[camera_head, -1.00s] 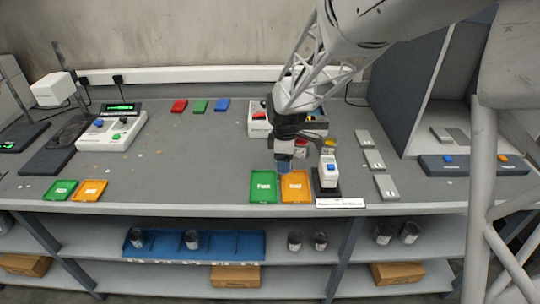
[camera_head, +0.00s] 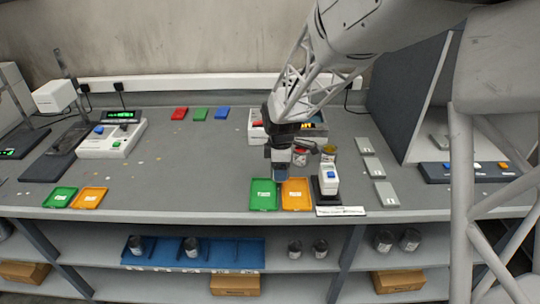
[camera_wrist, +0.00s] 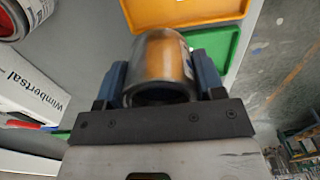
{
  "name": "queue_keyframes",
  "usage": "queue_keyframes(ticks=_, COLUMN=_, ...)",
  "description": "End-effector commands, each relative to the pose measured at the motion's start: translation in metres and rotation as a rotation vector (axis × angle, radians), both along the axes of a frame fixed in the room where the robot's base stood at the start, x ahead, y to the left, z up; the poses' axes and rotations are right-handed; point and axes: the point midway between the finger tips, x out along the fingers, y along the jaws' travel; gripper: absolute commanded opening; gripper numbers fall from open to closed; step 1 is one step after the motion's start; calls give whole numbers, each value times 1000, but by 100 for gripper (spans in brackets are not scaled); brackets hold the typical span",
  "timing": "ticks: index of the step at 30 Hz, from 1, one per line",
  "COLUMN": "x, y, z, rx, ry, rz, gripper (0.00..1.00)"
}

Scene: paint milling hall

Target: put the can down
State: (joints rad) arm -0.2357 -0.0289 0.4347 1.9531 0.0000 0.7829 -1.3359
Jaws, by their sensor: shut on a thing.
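In the wrist view, my gripper (camera_wrist: 160,85) is shut on a metal can (camera_wrist: 160,60). The can's shiny side reflects orange, and its dark round end faces the camera. In the head view, my gripper (camera_head: 281,174) hangs above the bench, in front of the back part of the green tray (camera_head: 263,203) and beside the orange tray (camera_head: 297,203). The held can is hard to make out there. The wrist view shows the orange tray (camera_wrist: 180,12) beyond the can and the green tray (camera_wrist: 222,38) to its right. I see no contact between can and tray.
A device with a blue button (camera_head: 328,178) stands right of the orange tray. Grey plates (camera_head: 374,167) lie farther right. The bench (camera_head: 190,165) left of the green tray is mostly clear.

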Motion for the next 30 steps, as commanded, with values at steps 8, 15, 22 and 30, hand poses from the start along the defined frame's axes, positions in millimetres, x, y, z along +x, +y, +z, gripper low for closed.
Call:
queue_keyframes(ticks=8, x=38, y=9, z=-4, rx=0, ry=1, rz=0, gripper=34)
queue_keyframes(ticks=15, x=70, y=16, z=-7, rx=0, ry=0, rz=0, gripper=34)
queue_keyframes(ticks=22, x=101, y=23, z=-10, rx=0, ry=0, rz=0, gripper=34)
queue_keyframes(ticks=30, x=126, y=29, z=-12, rx=0, ry=0, rz=0, gripper=34)
